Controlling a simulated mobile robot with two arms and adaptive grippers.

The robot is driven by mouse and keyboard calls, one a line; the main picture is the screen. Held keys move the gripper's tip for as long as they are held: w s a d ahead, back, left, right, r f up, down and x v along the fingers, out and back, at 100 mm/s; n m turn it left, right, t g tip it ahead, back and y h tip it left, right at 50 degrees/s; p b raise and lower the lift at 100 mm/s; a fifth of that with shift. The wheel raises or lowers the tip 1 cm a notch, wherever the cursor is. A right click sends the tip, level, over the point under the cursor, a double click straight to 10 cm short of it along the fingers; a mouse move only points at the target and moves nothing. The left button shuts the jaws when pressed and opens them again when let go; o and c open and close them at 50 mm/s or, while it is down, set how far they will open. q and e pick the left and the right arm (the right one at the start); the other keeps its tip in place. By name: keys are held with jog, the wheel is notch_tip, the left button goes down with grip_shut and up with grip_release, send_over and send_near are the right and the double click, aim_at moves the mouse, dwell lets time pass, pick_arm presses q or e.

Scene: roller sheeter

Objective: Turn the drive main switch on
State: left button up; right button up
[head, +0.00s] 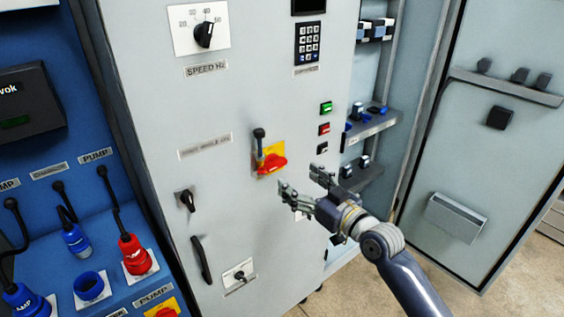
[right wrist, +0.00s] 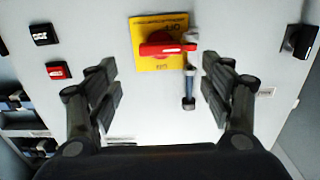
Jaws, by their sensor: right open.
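The red rotary switch handle (head: 271,163) sits on a yellow plate (head: 266,149) on the grey cabinet front in the head view. In the right wrist view the red handle (right wrist: 165,48) lies roughly horizontal across the yellow plate (right wrist: 147,65), whose lettering appears upside down. A short grey rod with a dark end (head: 259,134) is beside the handle; it also shows in the right wrist view (right wrist: 189,88). My right gripper (head: 302,178) is open and empty, just below right of the switch in the head view, with its fingers apart from it. My left gripper is not in view.
Green (head: 326,107) and red (head: 324,128) buttons are right of the switch. A speed dial (head: 204,35) and keypad (head: 307,42) are above. A black knob (head: 186,200) and handle (head: 201,260) are lower left. An open cabinet door (head: 490,150) stands at right.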

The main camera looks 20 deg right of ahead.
aim_at(278, 165)
jog(key=p+x, duration=0.1)
jog(key=x, duration=0.6)
jog(key=shift+w+a, duration=0.1)
jog(key=shift+w+a+f, duration=0.1)
jog(key=shift+w+a, duration=0.1)
jog(key=shift+w, duration=0.4)
jog(key=shift+c, duration=0.3)
jog(key=c, duration=1)
